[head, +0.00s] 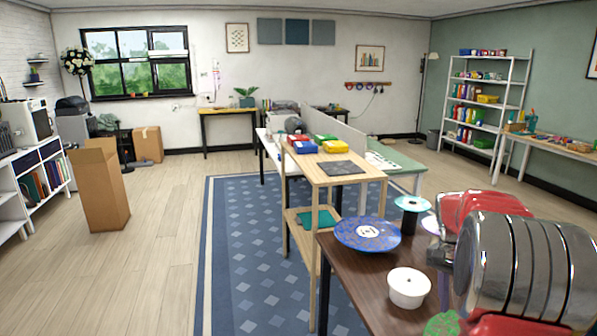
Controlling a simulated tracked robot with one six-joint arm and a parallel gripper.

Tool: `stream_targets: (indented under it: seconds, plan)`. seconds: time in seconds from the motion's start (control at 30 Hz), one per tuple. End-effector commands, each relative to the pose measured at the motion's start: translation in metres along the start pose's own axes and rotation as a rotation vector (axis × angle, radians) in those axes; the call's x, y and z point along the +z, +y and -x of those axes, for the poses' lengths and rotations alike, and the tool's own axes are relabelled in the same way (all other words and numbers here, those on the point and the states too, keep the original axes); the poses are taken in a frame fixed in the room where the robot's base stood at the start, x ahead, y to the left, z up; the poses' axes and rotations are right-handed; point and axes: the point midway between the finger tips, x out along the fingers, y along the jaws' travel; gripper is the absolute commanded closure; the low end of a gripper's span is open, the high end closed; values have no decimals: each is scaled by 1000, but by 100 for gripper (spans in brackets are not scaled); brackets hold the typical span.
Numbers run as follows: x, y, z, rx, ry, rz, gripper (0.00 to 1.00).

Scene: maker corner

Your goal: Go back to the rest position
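The task names no object. A large red and ribbed chrome shape fills the lower right, very close to the camera. I cannot tell what it is, and it hides part of the dark brown table (350,277) there.
On the table are a blue disc (350,237), a white round container (408,288) and a teal-topped spool (413,204). A wooden stand (327,176) adjoins it. A cardboard box (105,195) stands left. The wooden floor (150,265) and blue rug (250,265) look clear.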

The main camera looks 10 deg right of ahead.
Motion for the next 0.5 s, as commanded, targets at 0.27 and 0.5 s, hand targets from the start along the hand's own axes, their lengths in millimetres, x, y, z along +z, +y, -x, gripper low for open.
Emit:
stream_targets:
  seconds: [0.27, 0.5]
  plan:
    - [69, -11, 26, -91, 65, 305, 67]
    - [128, -13, 42, -159, 132, 530, 67]
